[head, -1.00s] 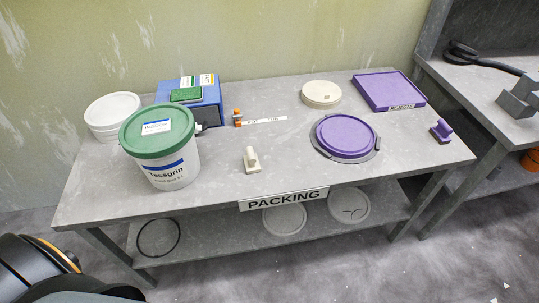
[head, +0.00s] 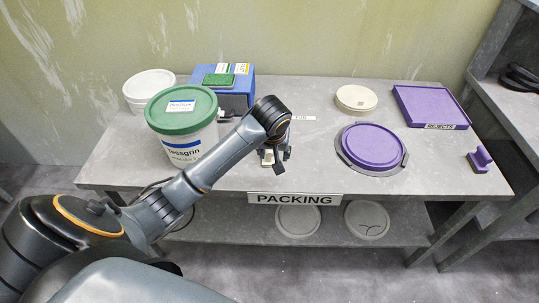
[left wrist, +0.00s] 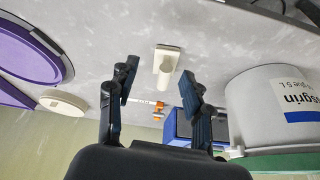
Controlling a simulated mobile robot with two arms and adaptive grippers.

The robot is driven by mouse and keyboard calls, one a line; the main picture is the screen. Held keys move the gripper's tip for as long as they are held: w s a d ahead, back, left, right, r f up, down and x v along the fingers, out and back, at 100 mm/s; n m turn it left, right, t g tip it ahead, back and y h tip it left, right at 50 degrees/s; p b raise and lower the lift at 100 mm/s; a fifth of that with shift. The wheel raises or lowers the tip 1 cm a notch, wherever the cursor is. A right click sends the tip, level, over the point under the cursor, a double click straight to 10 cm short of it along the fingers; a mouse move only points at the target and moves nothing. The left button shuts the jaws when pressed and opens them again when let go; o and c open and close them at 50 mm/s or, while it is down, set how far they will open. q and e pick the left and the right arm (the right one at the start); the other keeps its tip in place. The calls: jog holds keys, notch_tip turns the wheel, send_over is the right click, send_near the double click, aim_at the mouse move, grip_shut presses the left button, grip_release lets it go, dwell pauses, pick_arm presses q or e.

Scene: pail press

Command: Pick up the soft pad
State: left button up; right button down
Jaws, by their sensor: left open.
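No thing is labelled as the soft pad. A small cream block with a rounded grip (left wrist: 167,62) stands on the grey packing table, ahead of my left gripper in the left wrist view. In the head view the block (head: 267,161) is partly hidden by that gripper. My left gripper (head: 277,160) is open and empty, just above or beside the block; I cannot tell the exact gap. Its two fingers (left wrist: 157,80) are spread apart in the left wrist view. A flat green pad (head: 219,80) lies on a blue box (head: 236,98) at the back. My right gripper is out of view.
A white pail with a green lid (head: 181,113) stands left of my left gripper, close to my forearm. A purple lid (head: 370,145) lies in a grey ring to the right.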

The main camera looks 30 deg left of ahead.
aim_at(269, 153)
pick_arm(q)
jog(key=w+a+r+n, duration=0.2)
jog(key=w+a+r, duration=0.1)
jog(key=a+r, duration=0.1)
jog(key=shift+y, duration=0.3)
jog(key=x, duration=0.8)
jog(key=shift+w+r+p, duration=0.1)
jog(key=shift+p, duration=0.2)
jog(key=shift+d+p+x, duration=0.2)
jog(key=shift+p+x, duration=0.25)
jog(key=shift+x, duration=2.4)
grip_shut()
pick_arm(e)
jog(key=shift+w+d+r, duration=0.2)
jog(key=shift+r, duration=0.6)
